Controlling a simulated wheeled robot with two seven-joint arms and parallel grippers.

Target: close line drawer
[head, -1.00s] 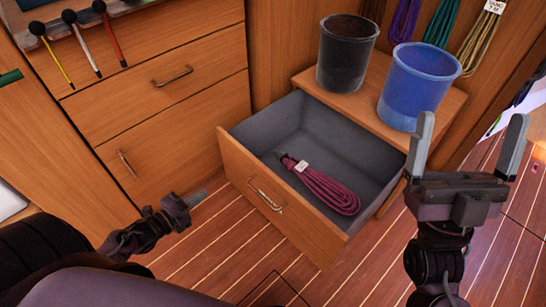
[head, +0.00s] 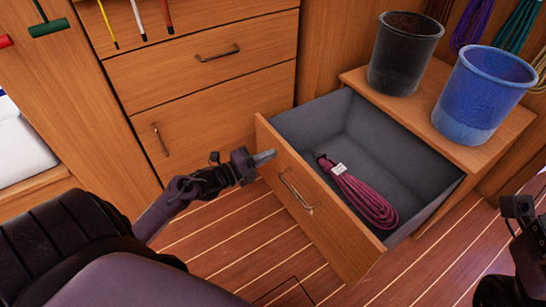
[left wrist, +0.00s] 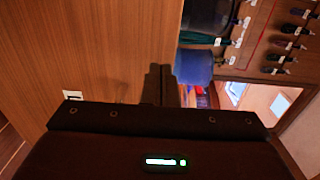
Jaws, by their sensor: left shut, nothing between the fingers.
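The drawer (head: 345,243) stands pulled out of a low wooden cabinet, with a grey inside and a metal handle (head: 296,194) on its front. A coiled purple-red line (head: 365,200) with a white tag lies in it. My left gripper (head: 266,157) is shut and empty at the left end of the drawer front; I cannot tell whether it touches. In the left wrist view its fingers (left wrist: 160,84) are together, dark against a wooden surface. My right gripper is only partly in view at the right edge of the head view, its fingers not clearly seen.
A black bucket (head: 404,55) and a blue bucket (head: 482,95) stand on the cabinet top (head: 425,115). Closed drawers (head: 205,110) are at the left. Coiled lines (head: 472,22) hang behind. The striped floor (head: 225,250) in front is clear.

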